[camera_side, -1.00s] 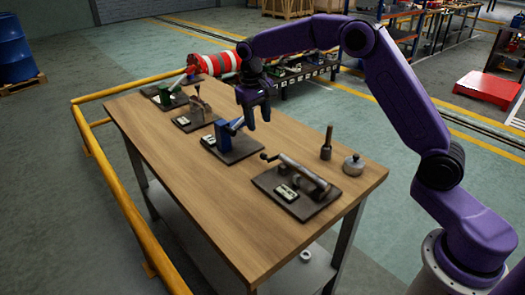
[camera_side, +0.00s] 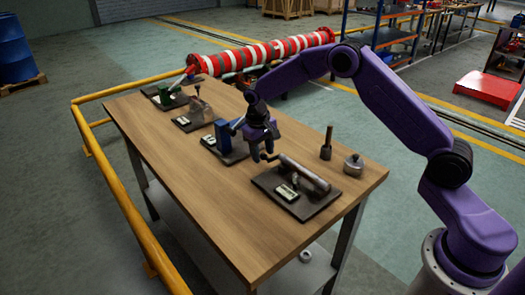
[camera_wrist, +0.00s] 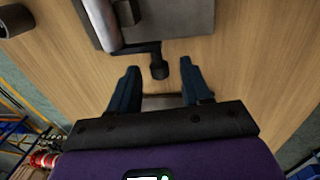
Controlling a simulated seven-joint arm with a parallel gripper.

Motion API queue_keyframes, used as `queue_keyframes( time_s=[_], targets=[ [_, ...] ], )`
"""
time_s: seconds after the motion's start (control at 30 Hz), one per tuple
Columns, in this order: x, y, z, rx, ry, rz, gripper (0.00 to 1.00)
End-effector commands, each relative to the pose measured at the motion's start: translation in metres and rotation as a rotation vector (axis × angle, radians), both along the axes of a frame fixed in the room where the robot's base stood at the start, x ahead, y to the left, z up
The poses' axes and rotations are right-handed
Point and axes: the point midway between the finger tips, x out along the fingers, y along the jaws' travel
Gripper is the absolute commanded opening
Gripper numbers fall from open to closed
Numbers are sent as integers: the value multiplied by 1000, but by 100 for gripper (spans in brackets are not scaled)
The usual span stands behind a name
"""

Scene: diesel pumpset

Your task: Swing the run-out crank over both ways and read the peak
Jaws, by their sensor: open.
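The run-out rig is a dark base plate (camera_side: 268,180) at the near end of the bench, carrying a grey metal shaft (camera_side: 305,173). A small pale gauge (camera_side: 287,192) sits on the plate beside the shaft; its reading is too small to make out. The crank (camera_wrist: 150,47) is a dark arm at the shaft's end with a knob (camera_wrist: 158,70). My gripper (camera_side: 263,154) is open, pointing down just above the crank end. In the wrist view, the knob lies between the open fingertips (camera_wrist: 159,66), with space on both sides.
A blue fixture (camera_side: 222,137) stands close behind my gripper. Other fixtures on plates (camera_side: 190,125) line the bench's far end. A dark upright tool (camera_side: 327,143) and a round metal pot (camera_side: 353,165) stand right of the rig. The bench's near left (camera_side: 215,205) is clear.

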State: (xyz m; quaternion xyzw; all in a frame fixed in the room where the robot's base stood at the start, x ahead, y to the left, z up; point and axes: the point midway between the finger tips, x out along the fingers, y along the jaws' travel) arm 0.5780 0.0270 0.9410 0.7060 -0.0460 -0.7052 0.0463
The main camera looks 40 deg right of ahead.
Motion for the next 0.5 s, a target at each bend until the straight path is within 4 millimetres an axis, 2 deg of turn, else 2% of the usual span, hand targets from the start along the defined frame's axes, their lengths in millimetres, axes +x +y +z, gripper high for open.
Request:
queue_keyframes(
  time_s=[0.1,0.13,0.27,0.5],
  targets=[
    [0,0,0,0,0,0,48],
    [0,0,0,0,0,0,42],
    [0,0,0,0,0,0,0],
    [0,0,0,2,1,0,0]
  ],
)
